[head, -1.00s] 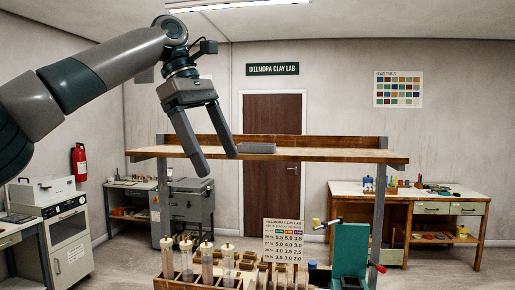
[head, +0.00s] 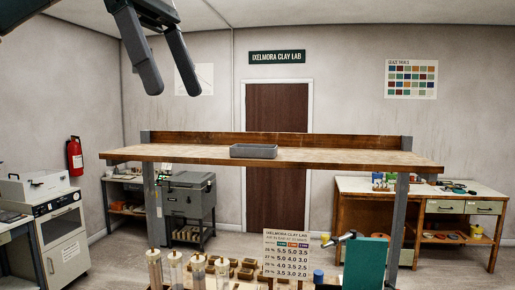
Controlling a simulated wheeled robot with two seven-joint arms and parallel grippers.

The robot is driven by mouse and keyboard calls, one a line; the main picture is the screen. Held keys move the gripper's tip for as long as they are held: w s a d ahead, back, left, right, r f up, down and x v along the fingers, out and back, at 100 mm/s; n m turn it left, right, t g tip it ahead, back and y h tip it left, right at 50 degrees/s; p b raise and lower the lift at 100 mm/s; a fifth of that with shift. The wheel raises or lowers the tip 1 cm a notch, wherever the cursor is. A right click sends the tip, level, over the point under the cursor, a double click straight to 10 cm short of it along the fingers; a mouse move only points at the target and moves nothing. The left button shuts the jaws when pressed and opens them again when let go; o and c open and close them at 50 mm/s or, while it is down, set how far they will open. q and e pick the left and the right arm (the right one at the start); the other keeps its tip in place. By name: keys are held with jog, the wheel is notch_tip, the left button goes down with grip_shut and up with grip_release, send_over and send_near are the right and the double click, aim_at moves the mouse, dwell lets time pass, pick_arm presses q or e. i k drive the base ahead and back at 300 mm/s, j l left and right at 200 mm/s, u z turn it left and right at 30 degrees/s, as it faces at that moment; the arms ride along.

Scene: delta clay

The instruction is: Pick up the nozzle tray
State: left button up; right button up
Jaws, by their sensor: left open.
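A small grey rectangular tray (head: 253,151), which looks like the nozzle tray, sits on the raised wooden shelf (head: 350,157) near its middle. Whether anything lies in it cannot be told. My left gripper (head: 172,92) is at the upper left, fingers apart and pointing down, with nothing between them. It is above and to the left of the tray in the picture, clear of it. My right gripper does not show.
Below the shelf stand several clear tubes (head: 175,270), a printed number card (head: 288,254) and a green block (head: 365,263). A wooden back rail (head: 215,139) runs behind the tray. The shelf top on both sides of the tray is bare.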

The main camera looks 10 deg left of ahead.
aim_at(246, 150)
jog(key=i, duration=1.25)
